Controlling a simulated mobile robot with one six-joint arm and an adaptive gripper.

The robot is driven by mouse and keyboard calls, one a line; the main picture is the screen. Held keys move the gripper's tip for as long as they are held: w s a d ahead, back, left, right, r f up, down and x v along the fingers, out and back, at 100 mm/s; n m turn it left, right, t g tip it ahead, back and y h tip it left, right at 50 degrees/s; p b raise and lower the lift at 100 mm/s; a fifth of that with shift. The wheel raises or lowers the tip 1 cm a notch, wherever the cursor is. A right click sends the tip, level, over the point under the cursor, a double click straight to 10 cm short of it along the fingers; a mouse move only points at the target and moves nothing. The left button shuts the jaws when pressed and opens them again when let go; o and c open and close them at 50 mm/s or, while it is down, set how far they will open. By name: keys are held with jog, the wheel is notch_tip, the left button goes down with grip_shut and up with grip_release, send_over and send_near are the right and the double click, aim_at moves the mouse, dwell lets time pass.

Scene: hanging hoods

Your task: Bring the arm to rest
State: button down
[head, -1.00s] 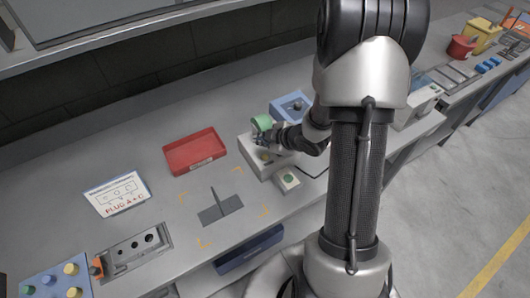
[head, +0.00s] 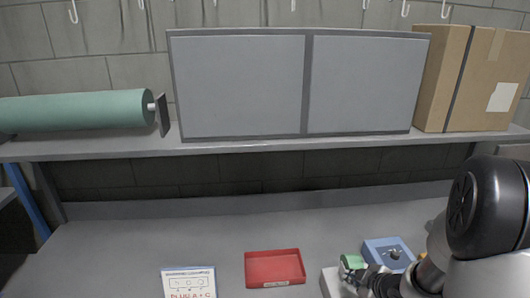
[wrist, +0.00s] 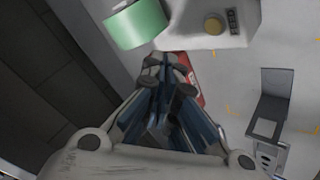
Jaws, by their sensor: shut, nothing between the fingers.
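My gripper (head: 362,281) is at the lower right of the head view, low over the bench beside a green rounded part (head: 352,262). In the wrist view my gripper (wrist: 170,75) has its fingers together, with nothing held between them. The green part (wrist: 137,22) lies just beyond the fingertips there, apart from them in the picture. My arm reaches in from the right edge of the head view, and its upper portion is cut off.
A pale box (head: 331,283) with a yellow button (wrist: 213,24) stands by the gripper. A blue tray (head: 375,246) is behind it, and a red tray (head: 274,269) is to the left. A shelf (head: 250,146) with grey panels (head: 240,85) and a carton (head: 470,80) spans above.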

notch_tip(320, 180, up, 9)
jog(key=s+m+h+b, duration=0.1)
jog(key=s+m+h, duration=0.2)
jog(key=m, duration=0.1)
jog(key=s+a+r+m+g+y+b, duration=0.1)
jog(key=s+a+r+m+g, duration=0.1)
jog(key=s+a, duration=0.5)
jog(key=s+a+r+m+g+y+b, duration=0.1)
jog(key=s+a+r+m, duration=0.4)
jog(key=s, duration=1)
jog(key=shift+s+a+r+g+b, duration=0.25)
jog(key=shift+a+g+b, duration=0.3)
jog(key=shift+a, duration=0.6)
jog(key=shift+d, duration=0.1)
